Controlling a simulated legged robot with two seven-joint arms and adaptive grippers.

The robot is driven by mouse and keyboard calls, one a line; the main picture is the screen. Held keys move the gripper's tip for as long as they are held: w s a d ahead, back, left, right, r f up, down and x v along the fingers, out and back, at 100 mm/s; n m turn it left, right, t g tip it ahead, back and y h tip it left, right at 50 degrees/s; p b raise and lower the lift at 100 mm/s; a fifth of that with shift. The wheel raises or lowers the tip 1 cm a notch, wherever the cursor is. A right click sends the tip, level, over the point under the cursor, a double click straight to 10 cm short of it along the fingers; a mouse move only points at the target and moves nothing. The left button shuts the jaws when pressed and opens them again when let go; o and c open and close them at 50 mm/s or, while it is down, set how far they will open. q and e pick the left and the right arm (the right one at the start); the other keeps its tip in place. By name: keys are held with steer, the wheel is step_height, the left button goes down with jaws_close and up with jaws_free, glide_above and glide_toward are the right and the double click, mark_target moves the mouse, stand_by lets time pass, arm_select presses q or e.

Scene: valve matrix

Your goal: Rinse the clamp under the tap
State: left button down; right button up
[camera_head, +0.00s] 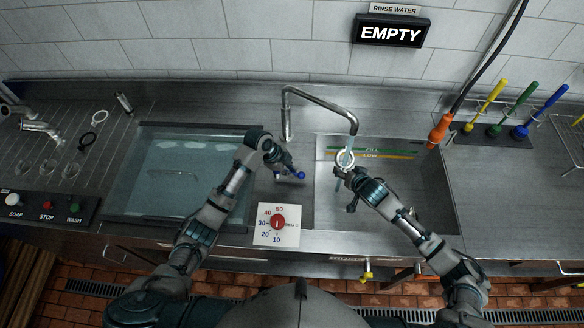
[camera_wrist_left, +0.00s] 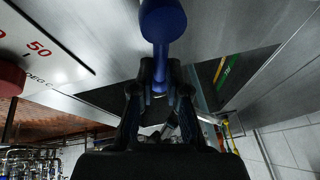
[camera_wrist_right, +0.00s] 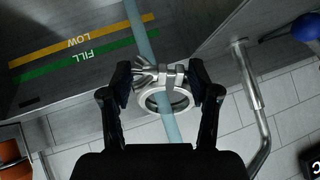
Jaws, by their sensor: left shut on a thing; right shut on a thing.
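The tap (camera_head: 322,97) arches over the right-hand sink, and a pale blue water stream (camera_head: 353,132) falls from its spout. My right gripper (camera_head: 346,169) is shut on the metal ring clamp (camera_head: 345,158); the clamp shows between the fingers in the right wrist view (camera_wrist_right: 166,97). The stream (camera_wrist_right: 144,40) crosses the clamp in that view. My left gripper (camera_head: 282,167) is shut on a blue-knobbed lever (camera_head: 299,175) left of the sink; the blue knob (camera_wrist_left: 162,20) sticks out beyond the fingers in the left wrist view.
The right-hand sink (camera_head: 420,200) has green FILL and yellow LOW lines. A temperature dial (camera_head: 278,223) is at the front. A sign (camera_head: 391,33) reads EMPTY. An orange-handled hose (camera_head: 439,130) hangs at the right, near several coloured brushes (camera_head: 520,132).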

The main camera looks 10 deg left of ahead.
arm_select(q)
steer(key=shift+a+m, duration=0.4)
steer(key=shift+a, duration=0.05)
steer(key=c, duration=1.2)
jaws_free()
steer(key=shift+a, duration=0.35)
steer(key=v, duration=1.1)
steer(key=shift+w+r, duration=0.15)
steer(key=shift+r, duration=0.2)
